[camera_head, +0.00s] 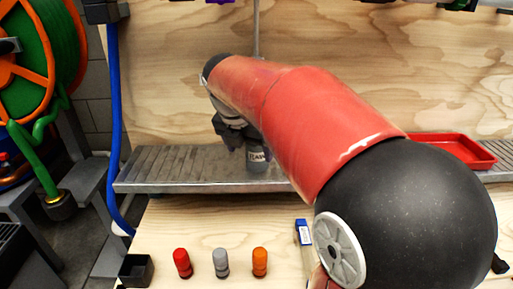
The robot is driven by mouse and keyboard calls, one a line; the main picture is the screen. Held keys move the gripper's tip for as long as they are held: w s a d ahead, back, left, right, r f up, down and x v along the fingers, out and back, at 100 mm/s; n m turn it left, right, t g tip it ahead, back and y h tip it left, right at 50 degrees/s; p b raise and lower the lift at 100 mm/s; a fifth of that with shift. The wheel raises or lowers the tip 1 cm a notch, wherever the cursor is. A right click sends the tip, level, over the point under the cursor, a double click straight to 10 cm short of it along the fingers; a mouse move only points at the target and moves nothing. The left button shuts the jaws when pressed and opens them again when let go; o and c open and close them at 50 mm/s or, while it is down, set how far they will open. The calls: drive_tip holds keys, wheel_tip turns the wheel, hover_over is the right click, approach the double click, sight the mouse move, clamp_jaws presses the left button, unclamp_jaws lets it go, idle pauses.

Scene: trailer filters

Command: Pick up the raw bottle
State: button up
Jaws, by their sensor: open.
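A grey bottle (257,159) with a white label stands upright on the slatted metal shelf; I take it for the raw bottle, though the lettering is too small to read surely. My gripper (240,136) is open at the bottle's upper left side.
The metal shelf (165,168) has free room left of the bottle. A red tray (455,149) lies at right. Red (182,263), grey (221,263) and orange (260,262) capped containers, a black box (136,270) and a blue-white box (304,232) are on the wooden table (200,220).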

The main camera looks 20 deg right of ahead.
drive_tip(key=w+d, duration=0.3)
drive_tip(key=shift+d, duration=0.25)
drive_tip(key=shift+f, duration=0.6)
drive_tip(key=shift+c, duration=0.5)
drive_tip(key=c, duration=1.2)
drive_tip(key=shift+r, duration=0.15)
